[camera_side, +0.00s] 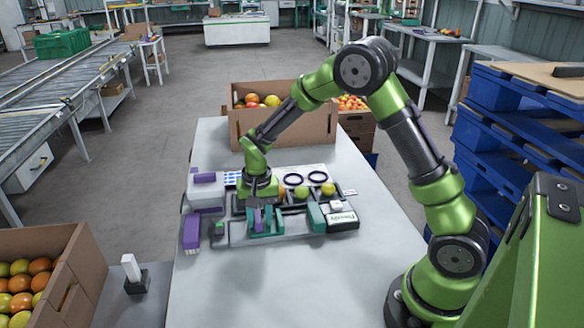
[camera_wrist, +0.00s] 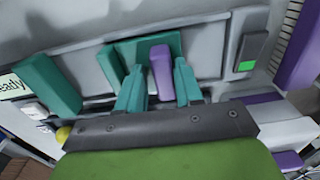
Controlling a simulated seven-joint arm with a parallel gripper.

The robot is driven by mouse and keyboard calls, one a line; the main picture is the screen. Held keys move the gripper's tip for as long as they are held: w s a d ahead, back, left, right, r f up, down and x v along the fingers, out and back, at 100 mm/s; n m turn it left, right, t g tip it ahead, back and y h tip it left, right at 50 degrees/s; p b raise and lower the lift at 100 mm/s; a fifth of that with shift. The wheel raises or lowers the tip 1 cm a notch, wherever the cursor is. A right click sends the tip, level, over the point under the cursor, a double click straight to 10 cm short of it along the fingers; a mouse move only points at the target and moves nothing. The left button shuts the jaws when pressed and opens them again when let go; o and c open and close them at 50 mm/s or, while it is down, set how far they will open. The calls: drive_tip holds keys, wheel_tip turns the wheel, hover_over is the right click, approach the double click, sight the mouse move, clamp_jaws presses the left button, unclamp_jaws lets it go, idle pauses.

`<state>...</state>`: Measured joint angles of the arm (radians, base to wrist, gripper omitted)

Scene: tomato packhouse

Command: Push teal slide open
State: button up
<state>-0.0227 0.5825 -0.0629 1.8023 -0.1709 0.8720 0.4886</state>
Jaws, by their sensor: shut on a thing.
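A teal slide (camera_wrist: 128,50) lies in a grey tray fixture in the wrist view, with an upright purple tab (camera_wrist: 162,72) at its face. In the side view the teal slide (camera_side: 277,222) sits near the front of the fixture. My gripper (camera_wrist: 160,78) points down there, with its two teal fingers on either side of the purple tab, shut on it. In the side view my gripper (camera_side: 258,205) partly hides the tab. A separate teal block (camera_side: 316,218) stands to the right, next to the white label; it also shows in the wrist view (camera_wrist: 48,82).
Purple blocks (camera_side: 191,232) and a dark switch with a green light (camera_side: 217,229) stand left of the slide. Yellow-green tomatoes (camera_side: 302,192) and dark rings (camera_side: 293,178) lie behind. A cardboard box (camera_side: 282,128) stands at the back. The table's front is clear.

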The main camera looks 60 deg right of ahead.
drive_tip(key=shift+s+d+f, duration=0.1)
drive_tip(key=shift+d+f, duration=0.15)
drive_tip(key=shift+f, duration=0.3)
drive_tip(key=shift+w+a, duration=0.65)
drive_tip(key=o, duration=0.8)
drive_tip(key=shift+c, duration=0.2)
drive_tip(key=shift+w+a, duration=0.25)
drive_tip(key=shift+w+a+r, duration=0.1)
drive_tip(key=shift+a+r, duration=0.05)
drive_tip(key=shift+r, duration=1.05)
drive_tip(key=shift+a+r, duration=0.1)
drive_tip(key=shift+r, duration=1.1)
